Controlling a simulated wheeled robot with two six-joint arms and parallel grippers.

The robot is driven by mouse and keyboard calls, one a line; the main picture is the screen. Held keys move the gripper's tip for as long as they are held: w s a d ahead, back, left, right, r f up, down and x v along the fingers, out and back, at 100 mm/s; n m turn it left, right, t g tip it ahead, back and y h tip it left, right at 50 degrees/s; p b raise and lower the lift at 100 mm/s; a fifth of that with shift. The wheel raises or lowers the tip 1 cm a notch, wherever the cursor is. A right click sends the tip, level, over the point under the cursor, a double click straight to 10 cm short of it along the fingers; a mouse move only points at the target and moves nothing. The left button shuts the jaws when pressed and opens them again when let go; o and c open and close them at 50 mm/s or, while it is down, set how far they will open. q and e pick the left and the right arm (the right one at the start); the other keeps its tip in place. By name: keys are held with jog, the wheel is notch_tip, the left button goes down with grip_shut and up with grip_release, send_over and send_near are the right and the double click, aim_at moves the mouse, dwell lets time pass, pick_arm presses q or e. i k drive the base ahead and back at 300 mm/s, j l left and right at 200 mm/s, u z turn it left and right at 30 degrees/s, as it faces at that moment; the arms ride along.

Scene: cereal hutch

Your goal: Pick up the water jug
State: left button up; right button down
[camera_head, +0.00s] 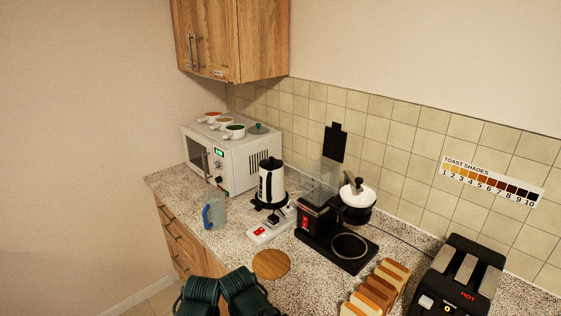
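The water jug (216,211) is a clear, bluish jug with a blue handle. It stands upright on the granite counter near its front edge, in front of the microwave. My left gripper (198,294) and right gripper (246,291) show as dark green ribbed housings side by side at the bottom edge. Both are well apart from the jug, nearer to the camera. Their fingers are hidden, so their opening does not show.
A white microwave (232,161) with several cups on top stands behind the jug. A black-and-white kettle (271,184), a power strip (270,225), a coffee maker (322,222), a round wooden board (271,264), bread slices (376,291) and a toaster (459,277) line the counter.

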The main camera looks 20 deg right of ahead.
aim_at(212, 213)
jog(key=z, duration=0.45)
jog(key=i+j+z, duration=0.2)
jog(key=j+z, duration=0.15)
jog(key=i+j+z, duration=0.1)
jog(key=j+z, duration=0.25)
jog(key=i+j+z, duration=0.1)
jog(key=j, duration=0.45)
jog(key=i+j, duration=0.1)
jog(key=j, duration=0.45)
jog(key=i+j+z, duration=0.15)
jog(key=j, duration=0.4)
